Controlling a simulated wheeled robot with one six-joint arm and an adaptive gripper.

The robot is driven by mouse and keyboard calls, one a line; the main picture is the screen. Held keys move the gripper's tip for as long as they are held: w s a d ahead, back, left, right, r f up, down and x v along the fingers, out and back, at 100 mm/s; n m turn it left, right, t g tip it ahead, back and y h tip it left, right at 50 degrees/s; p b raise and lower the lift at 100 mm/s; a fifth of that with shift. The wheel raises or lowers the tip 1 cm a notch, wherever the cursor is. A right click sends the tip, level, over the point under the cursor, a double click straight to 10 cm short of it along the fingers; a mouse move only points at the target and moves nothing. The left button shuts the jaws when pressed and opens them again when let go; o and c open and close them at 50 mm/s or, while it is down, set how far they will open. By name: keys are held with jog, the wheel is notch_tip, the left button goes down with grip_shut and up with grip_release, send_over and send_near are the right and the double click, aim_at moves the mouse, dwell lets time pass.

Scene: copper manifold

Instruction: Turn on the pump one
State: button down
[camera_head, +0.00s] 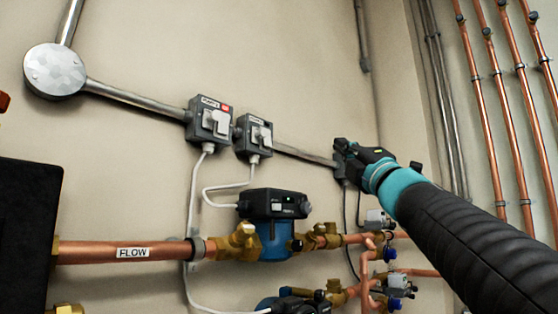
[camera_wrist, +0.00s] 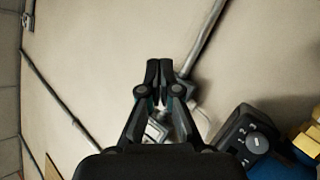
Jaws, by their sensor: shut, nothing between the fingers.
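The left grey switch box (camera_head: 209,122) is on the wall on the metal conduit. A box partly shows behind the fingers there; I cannot tell which one.
A blue pump (camera_head: 274,238) with a black head sits below the boxes on the copper FLOW pipe (camera_head: 120,252). A dark dial unit (camera_wrist: 248,140) is at the lower right in the wrist view. White cables hang from the boxes. Copper pipes (camera_head: 480,100) run up the right wall.

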aim_at(267, 139)
jog(key=s+a+r+n+g+y, duration=0.2)
jog(key=a+n+g+y, duration=0.3)
jog(key=n, duration=0.9)
jog(key=shift+s+a+r+g+y, duration=0.15)
jog(key=shift+a+r+g+y, duration=0.45)
jog(key=shift+g+y, duration=1.4)
jog(key=shift+d+r, duration=0.15)
jog(key=shift+r, duration=0.05)
jog(key=w+a+f+p, duration=0.1)
jog(key=w+a, duration=0.4)
jog(key=a, duration=0.1)
jog(key=shift+w+a, duration=0.2)
jog(key=shift+a, duration=0.2)
jog(key=shift+w+a+p, duration=0.1)
jog(key=shift+p, duration=0.2)
jog(key=shift+w+a+f, duration=0.1)
jog(key=shift+w+a, duration=0.1)
jog(key=shift+a, duration=0.05)
jog(key=shift+w+a, duration=0.2)
jog(key=shift+s+d, duration=0.1)
jog(key=shift+s+d, duration=0.4)
jog(key=shift+d, duration=0.1)
